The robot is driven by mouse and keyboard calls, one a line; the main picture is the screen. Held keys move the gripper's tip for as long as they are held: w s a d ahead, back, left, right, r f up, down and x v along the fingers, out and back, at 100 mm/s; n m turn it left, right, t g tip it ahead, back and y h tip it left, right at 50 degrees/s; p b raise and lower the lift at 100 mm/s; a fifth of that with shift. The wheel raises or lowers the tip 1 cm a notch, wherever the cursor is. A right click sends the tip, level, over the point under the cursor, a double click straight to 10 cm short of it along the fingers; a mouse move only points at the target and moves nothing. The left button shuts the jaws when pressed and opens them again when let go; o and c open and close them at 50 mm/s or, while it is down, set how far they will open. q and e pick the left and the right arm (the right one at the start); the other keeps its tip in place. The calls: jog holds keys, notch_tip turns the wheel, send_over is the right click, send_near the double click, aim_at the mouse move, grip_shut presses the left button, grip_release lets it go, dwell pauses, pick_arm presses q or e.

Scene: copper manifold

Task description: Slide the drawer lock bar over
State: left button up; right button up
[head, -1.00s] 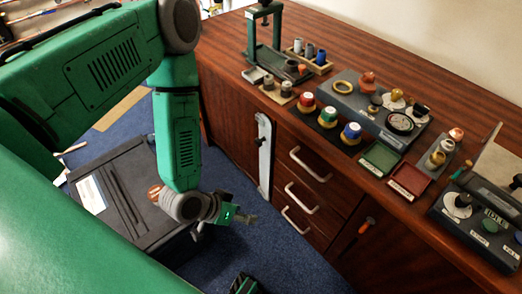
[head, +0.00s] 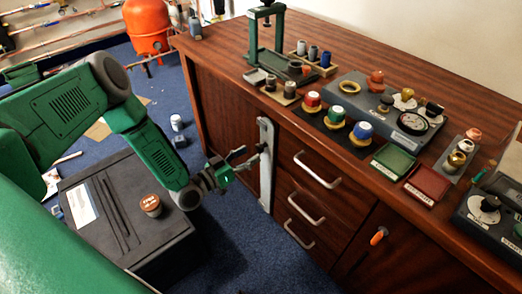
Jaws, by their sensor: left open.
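The drawer lock bar (head: 266,165) is a pale grey upright strip on the cabinet front, just left of the three drawers (head: 309,200) with their silver handles. A dark knob or slot shows near its upper part. My left gripper (head: 246,158) is open, close to the left side of the bar at its upper middle. Its fingers point at the bar; I cannot tell whether they touch it. My right gripper is not in view.
A black case (head: 120,215) with a brown-lidded tin (head: 150,204) stands on the blue floor below my left arm. The wooden cabinet top (head: 225,50) holds stamps, ink pads and a small press. An orange handle (head: 379,235) sticks out of the right door.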

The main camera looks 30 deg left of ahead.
aim_at(257, 150)
pick_arm(q)
jog(key=b+x, duration=0.1)
jog(key=x, duration=0.3)
jog(key=shift+w+f, duration=0.1)
jog(key=shift+f, duration=0.05)
jog(key=shift+w+d, duration=0.25)
jog(key=shift+w, duration=0.3)
grip_shut()
